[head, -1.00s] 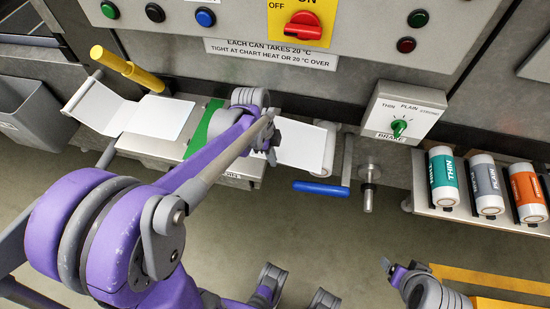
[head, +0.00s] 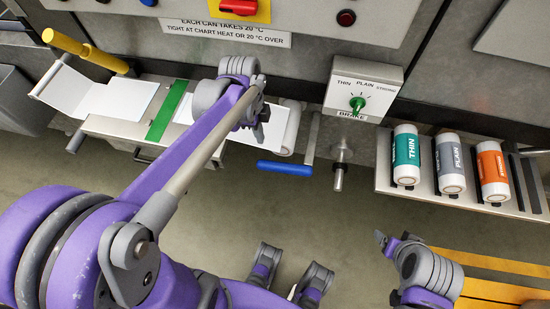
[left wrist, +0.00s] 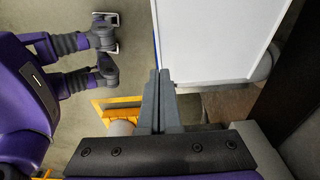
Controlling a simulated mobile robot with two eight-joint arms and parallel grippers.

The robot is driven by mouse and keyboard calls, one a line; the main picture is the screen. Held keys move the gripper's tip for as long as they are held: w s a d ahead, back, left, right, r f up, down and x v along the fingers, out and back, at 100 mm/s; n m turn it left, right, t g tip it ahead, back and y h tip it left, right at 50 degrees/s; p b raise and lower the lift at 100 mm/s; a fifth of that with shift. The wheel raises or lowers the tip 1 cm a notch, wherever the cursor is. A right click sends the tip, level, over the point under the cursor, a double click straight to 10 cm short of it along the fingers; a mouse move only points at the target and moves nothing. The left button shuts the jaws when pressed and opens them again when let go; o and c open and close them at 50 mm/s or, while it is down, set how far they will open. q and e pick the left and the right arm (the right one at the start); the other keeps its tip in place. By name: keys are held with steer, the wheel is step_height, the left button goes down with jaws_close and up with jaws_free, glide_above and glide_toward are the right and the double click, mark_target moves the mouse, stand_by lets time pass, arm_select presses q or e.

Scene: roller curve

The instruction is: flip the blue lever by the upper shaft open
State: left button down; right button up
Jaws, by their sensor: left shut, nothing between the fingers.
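The blue lever handle (head: 284,168) lies roughly level below the front edge of the white sheet bench in the head view. A grey arm (head: 312,138) rises from its right end. My left gripper (head: 260,132) hangs over the white sheet, above and left of the blue handle, with a gap in the picture between them. Its fingers (left wrist: 158,98) are closed together and empty in the left wrist view. A thin blue edge shows beside the white panel there; I cannot tell whether it is the lever. My right gripper (head: 381,241) points left at lower right, far from the lever; its opening is unclear.
A metal shaft (head: 340,168) sticks out right of the lever. A brake box (head: 365,88) with a green knob is above it. A yellow handle (head: 85,52) is at upper left.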

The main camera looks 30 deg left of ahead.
mark_target(267, 164)
stand_by(0.4)
arm_select(q)
steer(key=f+b, duration=0.1)
steer(key=f, duration=0.3)
steer(key=d+f+b, duration=0.1)
steer(key=f, duration=0.4)
steer(key=f+b, duration=0.1)
steer(key=f, duration=0.3)
steer(key=shift+w+d+f, duration=0.15)
steer(key=shift+d+f, duration=0.2)
steer(key=shift+f, duration=0.05)
steer(key=shift+a+f+b, duration=0.2)
steer(key=shift+f+b, duration=0.5)
steer(key=shift+f, duration=0.35)
steer(key=shift+r, duration=0.1)
